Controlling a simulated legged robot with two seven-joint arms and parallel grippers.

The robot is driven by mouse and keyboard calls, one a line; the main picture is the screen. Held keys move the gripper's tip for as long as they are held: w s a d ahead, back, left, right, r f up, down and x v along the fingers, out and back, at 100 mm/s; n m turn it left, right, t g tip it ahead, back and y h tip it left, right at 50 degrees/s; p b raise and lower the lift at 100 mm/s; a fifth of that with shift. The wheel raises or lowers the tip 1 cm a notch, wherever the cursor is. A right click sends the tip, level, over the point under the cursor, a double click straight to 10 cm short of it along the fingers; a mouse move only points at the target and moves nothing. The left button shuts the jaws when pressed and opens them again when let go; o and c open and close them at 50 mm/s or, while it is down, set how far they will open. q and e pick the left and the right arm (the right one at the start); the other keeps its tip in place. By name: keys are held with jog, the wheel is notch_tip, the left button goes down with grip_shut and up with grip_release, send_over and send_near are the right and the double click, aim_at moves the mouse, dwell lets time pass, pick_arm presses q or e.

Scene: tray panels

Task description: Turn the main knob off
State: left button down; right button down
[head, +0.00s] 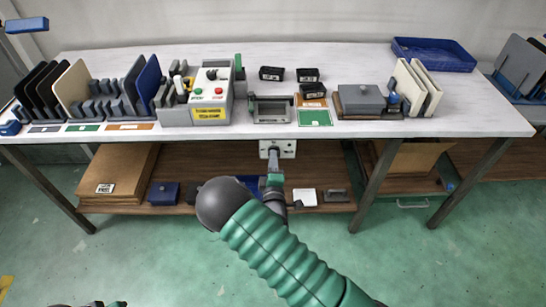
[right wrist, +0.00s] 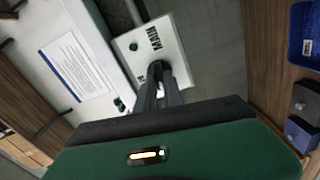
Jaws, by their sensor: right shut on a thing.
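The white main switch panel (head: 288,148) hangs under the front edge of the table. In the right wrist view the panel (right wrist: 170,45) shows tilted, with the word MAIN on it. My right gripper (head: 273,158) reaches up to the panel from below. In the right wrist view the fingers of this gripper (right wrist: 157,75) are shut on the main knob at the panel's lower part. The fingers hide most of the knob, so its setting cannot be read. Only a dark and green sliver, perhaps of my left arm, shows at the bottom left of the head view.
The table (head: 350,55) carries a control box (head: 210,95), racks of panels, a grey block and a blue tray (head: 433,54). A lower shelf (head: 225,160) holds cardboard and small boxes. A printed sheet (right wrist: 72,67) is beside the panel. The floor in front is clear.

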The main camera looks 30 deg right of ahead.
jog(key=shift+w+a+n+p, duration=0.15)
jog(key=shift+n+p, duration=0.15)
jog(key=shift+n, duration=0.6)
jog(key=shift+f, duration=0.1)
jog(key=c, duration=1.5)
grip_release()
jog(key=shift+f, duration=0.1)
jog(key=shift+o, duration=0.2)
